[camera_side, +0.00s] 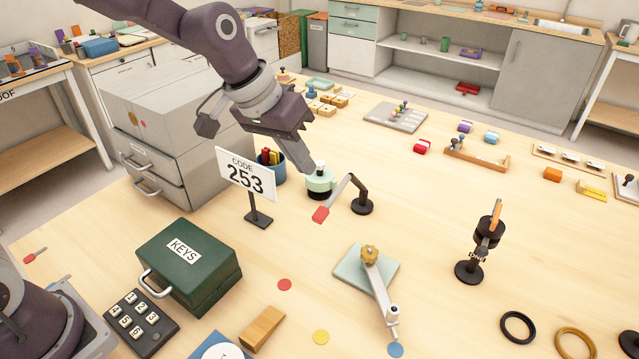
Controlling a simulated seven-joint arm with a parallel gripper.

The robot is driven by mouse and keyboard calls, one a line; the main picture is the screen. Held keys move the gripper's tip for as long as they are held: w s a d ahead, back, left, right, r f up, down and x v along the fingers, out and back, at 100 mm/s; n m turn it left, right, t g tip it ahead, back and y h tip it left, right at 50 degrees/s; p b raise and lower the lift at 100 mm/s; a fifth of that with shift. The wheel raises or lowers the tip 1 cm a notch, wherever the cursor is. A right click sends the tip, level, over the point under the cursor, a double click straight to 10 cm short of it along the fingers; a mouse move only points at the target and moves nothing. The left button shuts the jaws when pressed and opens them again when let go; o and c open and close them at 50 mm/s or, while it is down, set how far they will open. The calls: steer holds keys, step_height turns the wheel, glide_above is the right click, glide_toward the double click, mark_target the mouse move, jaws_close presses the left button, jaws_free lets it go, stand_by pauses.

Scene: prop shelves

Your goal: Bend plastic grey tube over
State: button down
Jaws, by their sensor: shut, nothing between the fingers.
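A thin grey tube (337,194) with a red end stands on a black round base (362,206) near the middle of the table. It rises from the base, has a sharp bend at the top, and its grey part slopes down left to the red tip, close to the tabletop. My gripper (306,170) is shut and empty, pointing down, above and left of the tube's bend. It is apart from the tube in the picture. Its fingertips are in front of or just above a mint-green and black object (319,183); the depth gap is hard to tell.
A "CODE 253" sign (246,175) and a blue cup (271,172) stand left of the gripper. A pale plate with a grey lever (379,288) lies in front. A black stand (486,245) is at right. Bare table lies between them.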

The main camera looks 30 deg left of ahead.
step_height(320, 180, down, 5)
steer(key=w+d, duration=0.1)
steer(key=d, duration=0.1)
steer(key=shift+w+d+f, duration=0.15)
steer(key=shift+w+d, duration=0.2)
steer(key=shift+d, duration=0.05)
step_height(320, 180, down, 3)
steer(key=shift+s+r, duration=0.15)
steer(key=shift+r, duration=0.15)
steer(key=s+a+r, duration=0.3)
steer(key=s+r, duration=0.2)
steer(key=r, duration=0.2)
steer(key=s+a+r, duration=0.3)
steer(key=s+r, duration=0.2)
steer(key=r, duration=0.1)
steer(key=s+a+y, duration=0.1)
steer(key=s+a, duration=0.2)
steer(key=s, duration=0.6)
steer(key=s+a+r+t+y, duration=0.1)
steer(key=s+a, duration=0.3)
steer(key=s, duration=0.5)
steer(key=shift+y, duration=0.3)
